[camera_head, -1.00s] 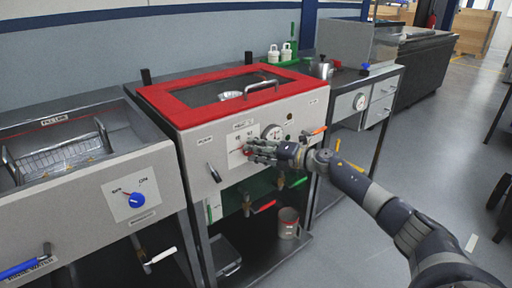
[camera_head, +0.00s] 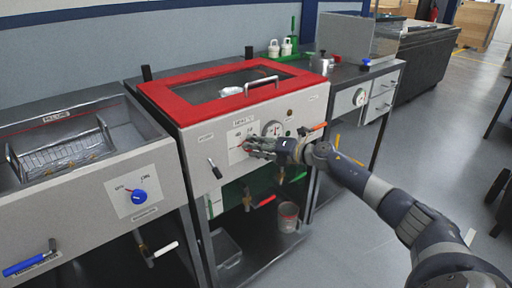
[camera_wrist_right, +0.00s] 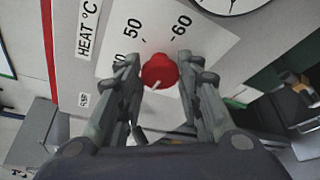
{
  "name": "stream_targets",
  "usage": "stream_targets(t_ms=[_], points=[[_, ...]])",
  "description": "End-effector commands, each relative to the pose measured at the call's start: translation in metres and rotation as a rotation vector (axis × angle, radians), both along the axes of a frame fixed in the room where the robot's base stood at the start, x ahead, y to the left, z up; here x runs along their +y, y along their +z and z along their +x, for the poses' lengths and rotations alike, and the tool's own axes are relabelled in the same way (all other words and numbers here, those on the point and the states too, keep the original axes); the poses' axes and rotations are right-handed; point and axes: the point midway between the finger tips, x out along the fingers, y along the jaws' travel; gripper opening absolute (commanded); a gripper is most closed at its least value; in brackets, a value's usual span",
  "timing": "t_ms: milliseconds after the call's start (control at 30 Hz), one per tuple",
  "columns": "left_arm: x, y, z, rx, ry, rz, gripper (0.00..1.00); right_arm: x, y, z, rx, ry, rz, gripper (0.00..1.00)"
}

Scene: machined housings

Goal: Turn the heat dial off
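The heat dial is a red knob (camera_wrist_right: 159,71) on a white scale plate marked HEAT °C, with 50 and 60 readable in the right wrist view. A pale pointer mark shows on the knob's lower part. My right gripper (camera_wrist_right: 158,84) is open, with one finger on each side of the knob; I cannot tell whether either finger touches it. In the head view my right gripper (camera_head: 252,147) is at the front panel of the red-lidded machine (camera_head: 178,102) and largely hides the dial. My left gripper is not in view.
A round gauge (camera_head: 272,130) sits just above my right gripper. A black lever (camera_head: 214,168) is on the panel's left. A neighbouring tank has a blue knob (camera_head: 138,197). A metal cup (camera_head: 288,217) stands on the shelf below. Open floor lies to the right.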

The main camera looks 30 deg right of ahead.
Motion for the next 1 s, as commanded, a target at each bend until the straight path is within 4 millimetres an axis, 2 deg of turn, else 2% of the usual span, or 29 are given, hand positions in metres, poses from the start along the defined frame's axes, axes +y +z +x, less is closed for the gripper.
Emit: stream_targets(t_ms=[33, 67, 100, 533, 1000], points=[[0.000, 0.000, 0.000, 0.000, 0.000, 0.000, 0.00, 0.001, -0.002, 0.000, 0.002, 0.002, -0.001, 0.44], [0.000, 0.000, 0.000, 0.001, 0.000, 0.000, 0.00, 0.001, -0.002, 0.000, 0.002, 0.002, -0.001, 0.51], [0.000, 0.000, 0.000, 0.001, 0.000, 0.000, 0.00, 0.001, -0.002, 0.000, 0.002, 0.002, -0.001, 0.54], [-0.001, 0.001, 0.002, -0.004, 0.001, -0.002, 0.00, -0.003, 0.000, -0.005, 0.002, -0.001, -0.001, 0.54], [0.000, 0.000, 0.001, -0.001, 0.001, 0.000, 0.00, -0.025, 0.010, -0.058, 0.006, 0.001, -0.002, 0.54]])
